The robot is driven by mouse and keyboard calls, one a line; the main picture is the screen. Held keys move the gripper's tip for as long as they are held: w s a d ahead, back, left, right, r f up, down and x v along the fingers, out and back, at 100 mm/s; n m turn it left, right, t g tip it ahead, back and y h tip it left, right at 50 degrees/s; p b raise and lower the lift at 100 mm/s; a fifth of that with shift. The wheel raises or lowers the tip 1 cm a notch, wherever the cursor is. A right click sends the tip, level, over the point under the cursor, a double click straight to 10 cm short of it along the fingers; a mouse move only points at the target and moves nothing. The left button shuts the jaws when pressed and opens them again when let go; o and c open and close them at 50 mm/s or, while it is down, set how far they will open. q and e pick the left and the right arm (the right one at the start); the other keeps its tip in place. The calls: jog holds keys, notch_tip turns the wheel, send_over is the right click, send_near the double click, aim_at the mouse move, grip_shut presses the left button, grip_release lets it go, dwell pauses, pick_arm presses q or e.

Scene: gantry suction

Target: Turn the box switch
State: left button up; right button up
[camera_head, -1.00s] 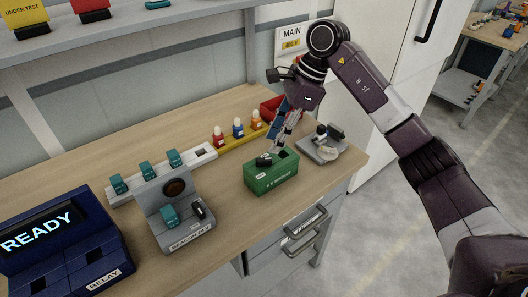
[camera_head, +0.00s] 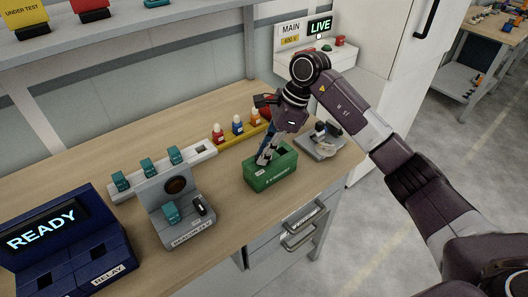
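The green box (camera_head: 273,180) stands on the right part of the wooden bench, with a dark opening in its top at the right. My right gripper (camera_head: 264,158) points down at the left part of the box's top. Its fingertips are at or just above that surface. The black switch on the box is now mostly hidden by the fingers, and I cannot tell whether they grip it. My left gripper is not in view.
A grey device (camera_head: 321,143) stands right of the box. Several coloured bottles (camera_head: 237,124) stand on a yellow rack behind it. A grey fixture (camera_head: 188,229) and a blue READY unit (camera_head: 75,262) stand left. The wall panel (camera_head: 315,62) reads MAIN, LIVE.

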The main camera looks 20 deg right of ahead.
grip_shut()
jog(key=shift+f+m+t+b, duration=0.1)
jog(key=shift+m+t+b, duration=0.3)
jog(key=shift+m+b, duration=0.4)
jog(key=m+t+b, duration=0.1)
jog(key=m, duration=0.2)
jog(key=shift+s+m+h+b, duration=0.15)
jog(key=shift+m+h+b, duration=0.25)
jog(key=m+t+b, duration=0.1)
jog(key=m+b, duration=0.1)
jog(key=m, duration=0.1)
jog(key=shift+s+a+h, duration=0.1)
jog(key=shift+a+h, duration=0.1)
jog(key=shift+h, duration=0.2)
jog(key=shift+a+m+t+h+b, duration=0.1)
jog(key=shift+m+t+h+b, duration=0.5)
jog(key=shift+m, duration=1.2)
jog(key=shift+b, duration=0.3)
jog(key=o, duration=0.7)
grip_release()
jog(key=shift+s+g, duration=0.1)
jog(key=shift+g, duration=0.2)
